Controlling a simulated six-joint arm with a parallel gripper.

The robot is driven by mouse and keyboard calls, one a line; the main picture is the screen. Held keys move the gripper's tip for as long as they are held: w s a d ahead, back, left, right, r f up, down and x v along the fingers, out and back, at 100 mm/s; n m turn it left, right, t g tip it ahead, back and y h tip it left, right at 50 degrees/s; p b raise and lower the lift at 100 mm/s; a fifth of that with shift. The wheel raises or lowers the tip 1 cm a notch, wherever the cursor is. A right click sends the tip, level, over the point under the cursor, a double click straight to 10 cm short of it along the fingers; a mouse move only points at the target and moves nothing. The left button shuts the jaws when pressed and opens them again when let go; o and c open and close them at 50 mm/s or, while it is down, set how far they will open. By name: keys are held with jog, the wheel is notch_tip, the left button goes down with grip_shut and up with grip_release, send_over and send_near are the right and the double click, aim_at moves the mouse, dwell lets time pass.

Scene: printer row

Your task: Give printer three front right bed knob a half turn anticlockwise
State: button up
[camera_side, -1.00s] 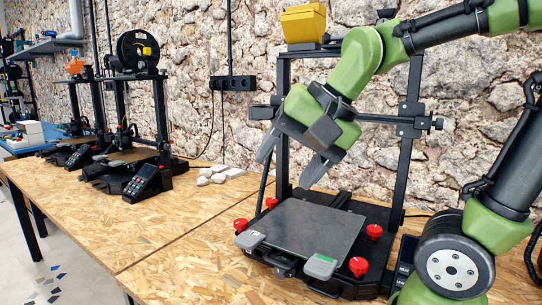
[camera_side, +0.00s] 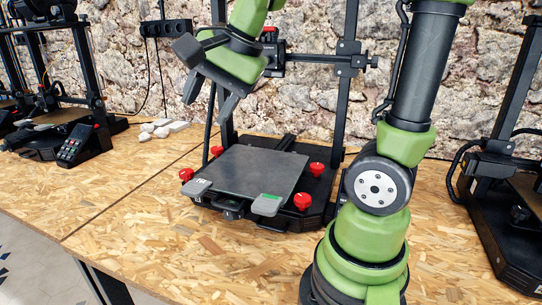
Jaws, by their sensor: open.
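The printer in the middle has a dark grey bed (camera_side: 243,170) with red knobs around its corners. No number for it is legible. Its front right knob (camera_side: 303,201) is red and stands beside the bed corner, clear of my gripper. The other red knobs are the back right knob (camera_side: 317,169), the front left knob (camera_side: 186,174) and the back left knob (camera_side: 217,151). My gripper (camera_side: 209,97) is open and empty, with its fingers apart and pointing down. It appears above the back left part of the bed in the picture, well up from the knobs.
A plain grey clip (camera_side: 196,187) is at the front left. The printer's black upright (camera_side: 346,80) and crossbar stand behind. Another printer (camera_side: 500,190) is at right.

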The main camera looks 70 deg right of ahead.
jog(key=s+d+f+n+g+h, duration=0.1)
jog(key=s+d+f+n+g, duration=0.2)
jog(key=s+d+f+n, duration=0.4)
jog(key=n+g, duration=0.3)
jog(key=n, duration=0.1)
send_over(304, 198)
notch_tip(304, 198, down, 5)
notch_tip(304, 198, down, 9)
jog(key=shift+f, duration=0.1)
jog(key=c, duration=0.6)
